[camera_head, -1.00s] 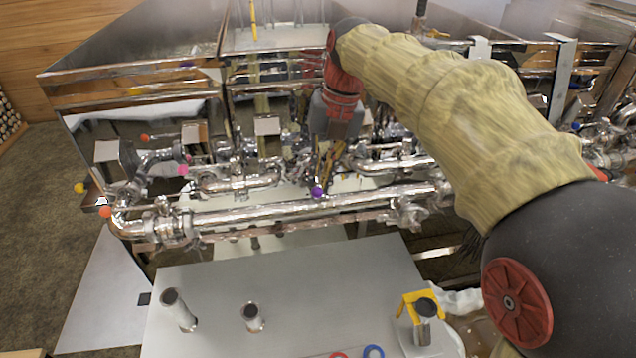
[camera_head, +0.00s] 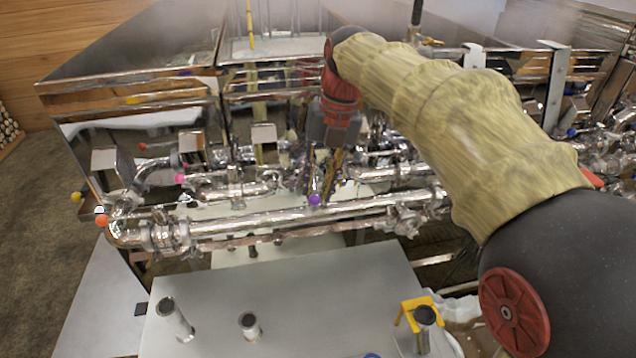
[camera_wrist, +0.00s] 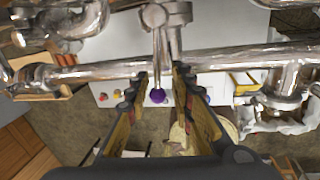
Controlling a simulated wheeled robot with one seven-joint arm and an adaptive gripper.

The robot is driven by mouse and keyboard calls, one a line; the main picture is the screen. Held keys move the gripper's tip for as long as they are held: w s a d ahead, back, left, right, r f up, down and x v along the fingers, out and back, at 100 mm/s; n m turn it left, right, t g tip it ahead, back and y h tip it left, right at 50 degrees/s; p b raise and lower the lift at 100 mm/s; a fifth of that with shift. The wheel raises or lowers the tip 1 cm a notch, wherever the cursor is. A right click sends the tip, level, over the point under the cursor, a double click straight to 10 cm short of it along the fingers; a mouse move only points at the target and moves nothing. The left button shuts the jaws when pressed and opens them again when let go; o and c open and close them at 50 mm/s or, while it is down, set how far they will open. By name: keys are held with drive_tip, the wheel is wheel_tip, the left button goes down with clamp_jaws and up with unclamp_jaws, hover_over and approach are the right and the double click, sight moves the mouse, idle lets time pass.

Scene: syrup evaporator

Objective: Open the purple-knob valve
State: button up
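The purple knob (camera_head: 315,200) sits at the end of a valve lever by the long steel pipe in the head view. In the wrist view the purple knob (camera_wrist: 158,96) lies between my two finger pads, with its metal lever (camera_wrist: 157,60) running up toward the valve body (camera_wrist: 165,15). My gripper (camera_wrist: 160,92) is open, with a finger on each side of the knob and a visible gap to it. In the head view my gripper (camera_head: 325,180) points down at the knob, its fingers partly lost among shiny pipes.
Other valve knobs are near: pink (camera_head: 180,178), orange (camera_head: 101,220) and yellow (camera_head: 76,197). The long horizontal pipe (camera_head: 270,221) runs close to my fingers. A grey table (camera_head: 300,300) below carries metal cylinders and a yellow-handled item (camera_head: 415,312).

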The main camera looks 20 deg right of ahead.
wheel_tip(320, 180, up, 12)
drive_tip(key=d, duration=0.2)
drive_tip(key=shift+s+d+f, duration=0.15)
drive_tip(key=shift+s, duration=0.1)
